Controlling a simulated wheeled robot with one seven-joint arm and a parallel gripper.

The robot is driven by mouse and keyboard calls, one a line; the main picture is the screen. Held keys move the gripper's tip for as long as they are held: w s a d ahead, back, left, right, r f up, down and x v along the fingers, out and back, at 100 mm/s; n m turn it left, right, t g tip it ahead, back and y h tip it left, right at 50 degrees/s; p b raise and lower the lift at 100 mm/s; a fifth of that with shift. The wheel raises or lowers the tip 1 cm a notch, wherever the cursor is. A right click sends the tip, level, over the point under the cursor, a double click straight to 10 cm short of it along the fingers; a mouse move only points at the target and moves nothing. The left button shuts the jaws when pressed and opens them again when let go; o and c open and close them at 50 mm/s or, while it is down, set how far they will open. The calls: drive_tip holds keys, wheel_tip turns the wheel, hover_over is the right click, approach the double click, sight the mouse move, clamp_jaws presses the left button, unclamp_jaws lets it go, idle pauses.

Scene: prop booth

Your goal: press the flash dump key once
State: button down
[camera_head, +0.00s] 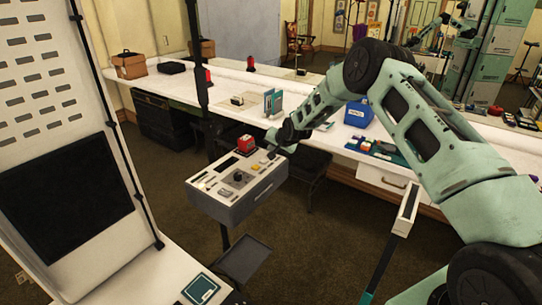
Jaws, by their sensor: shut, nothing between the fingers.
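A grey control box (240,207) stands on a post in the middle of the view, its light top panel facing up. The labels are too small to read, so I cannot tell which is the flash dump key. My gripper (271,147) is shut and empty, at the panel's back right corner, right of the red part. I cannot tell whether its tips touch the panel.
A long white counter (225,82) runs behind the box, with a blue bin (358,113) on it. A dark stool (310,162) stands right behind the box. A tall pale panel (60,150) is at left. A small dark tray (243,258) sits below the box.

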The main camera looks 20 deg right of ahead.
drive_tip(key=shift+f, duration=0.15)
idle(0.6)
drive_tip(key=shift+f+b, duration=0.3)
drive_tip(key=shift+b, duration=0.35)
drive_tip(key=shift+f+b, duration=0.45)
idle(0.7)
drive_tip(key=shift+r, duration=0.85)
drive_tip(key=shift+r+p, duration=1.05)
drive_tip(key=shift+r, duration=1.5)
